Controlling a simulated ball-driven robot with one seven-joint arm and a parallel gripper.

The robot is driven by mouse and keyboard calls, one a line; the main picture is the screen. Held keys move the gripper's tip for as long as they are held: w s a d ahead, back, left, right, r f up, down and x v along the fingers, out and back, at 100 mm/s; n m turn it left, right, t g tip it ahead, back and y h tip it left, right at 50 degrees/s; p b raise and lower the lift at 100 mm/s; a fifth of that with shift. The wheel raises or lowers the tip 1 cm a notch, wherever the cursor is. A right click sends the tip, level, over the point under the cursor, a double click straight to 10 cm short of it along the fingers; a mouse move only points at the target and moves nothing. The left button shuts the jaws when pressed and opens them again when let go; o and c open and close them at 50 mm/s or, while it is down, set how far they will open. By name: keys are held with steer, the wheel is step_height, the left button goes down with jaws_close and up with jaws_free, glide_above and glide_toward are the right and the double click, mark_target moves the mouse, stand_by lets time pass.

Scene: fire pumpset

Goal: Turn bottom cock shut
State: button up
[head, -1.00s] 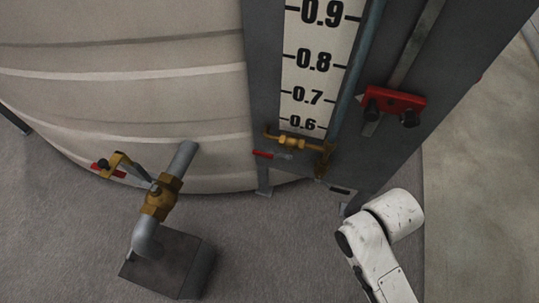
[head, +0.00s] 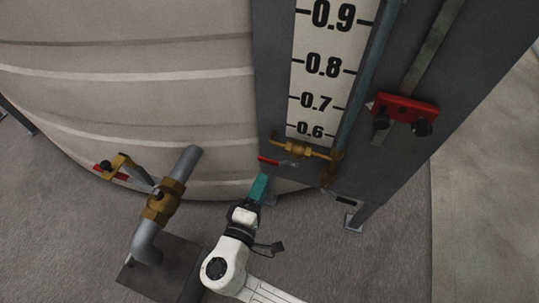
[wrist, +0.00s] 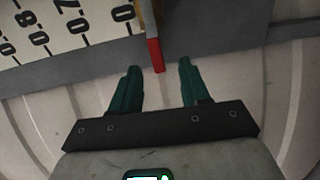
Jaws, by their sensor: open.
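The bottom cock (head: 298,148) is a small brass valve at the foot of the level gauge, just under the 0.6 mark. Its lever, with a red end (head: 268,160), points left, roughly along the brass body. My gripper (head: 263,180), with teal fingers, is just below the red end in the head view. In the wrist view the two fingers of my gripper (wrist: 159,70) are apart and empty.
The gauge scale (head: 325,68) stands on a dark grey panel (head: 275,70) beside the large ribbed tank (head: 130,60). A larger brass valve (head: 163,200) on a pipe is to the left. A red clamp (head: 405,110) is on the right of the panel.

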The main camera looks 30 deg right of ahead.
mark_target(267, 163)
steer(key=shift+t, duration=0.4)
steer(key=x, duration=0.3)
steer(key=b+x, duration=0.1)
steer(key=x, duration=0.6)
steer(key=shift+w+a+r+b, duration=0.1)
steer(key=shift+w+a+b, duration=0.2)
steer(key=shift+w, duration=0.15)
steer(key=shift+c, duration=0.4)
jaws_close()
